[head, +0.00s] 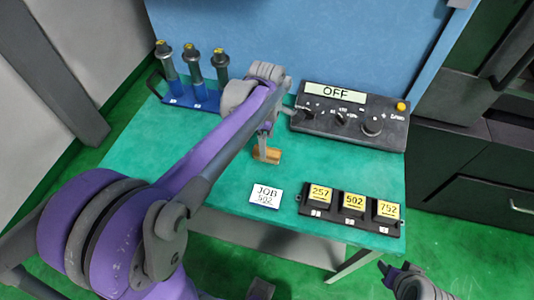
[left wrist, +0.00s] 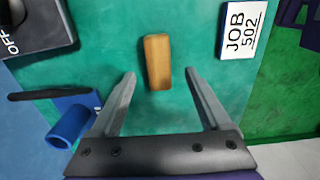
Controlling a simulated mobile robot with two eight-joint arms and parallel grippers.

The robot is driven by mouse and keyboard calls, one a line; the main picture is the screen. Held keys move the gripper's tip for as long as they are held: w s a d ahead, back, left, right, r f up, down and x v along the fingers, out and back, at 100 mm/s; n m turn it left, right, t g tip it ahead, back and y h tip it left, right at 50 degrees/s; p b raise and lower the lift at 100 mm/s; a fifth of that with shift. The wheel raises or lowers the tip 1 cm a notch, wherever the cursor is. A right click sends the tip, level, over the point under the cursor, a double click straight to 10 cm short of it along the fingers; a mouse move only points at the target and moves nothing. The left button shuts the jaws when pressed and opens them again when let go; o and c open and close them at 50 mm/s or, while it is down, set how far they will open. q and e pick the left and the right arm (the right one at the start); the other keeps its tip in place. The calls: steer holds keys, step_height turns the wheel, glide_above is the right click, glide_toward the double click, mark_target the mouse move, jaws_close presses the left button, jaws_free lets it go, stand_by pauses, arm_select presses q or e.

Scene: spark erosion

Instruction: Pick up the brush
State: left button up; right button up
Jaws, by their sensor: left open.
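The brush (head: 268,155) shows as a small wooden block on the green table top, with no bristles visible. It also lies in the middle of the left wrist view (left wrist: 157,60). My left gripper (head: 264,145) points down over it and is open. In the left wrist view its two fingertips (left wrist: 146,74) are apart, with the brush's near part between and beyond them. Nothing is held. I cannot tell how far the fingertips are above the table. My right gripper (head: 390,268) is low at the right, beyond the table's front edge, and its jaws are unclear.
A black control panel (head: 315,127) reading OFF stands behind the brush. A white JOB 502 card (head: 265,193) lies in front. A black holder (head: 350,222) with yellow-labelled blocks is at the front right. A blue rack (head: 205,105) with several cylinders is back left.

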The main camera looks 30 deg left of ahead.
arm_select(q)
step_height(320, 180, down, 5)
steer(key=shift+w+f, duration=0.1)
steer(key=shift+f, duration=0.05)
jaws_close()
stand_by(0.5)
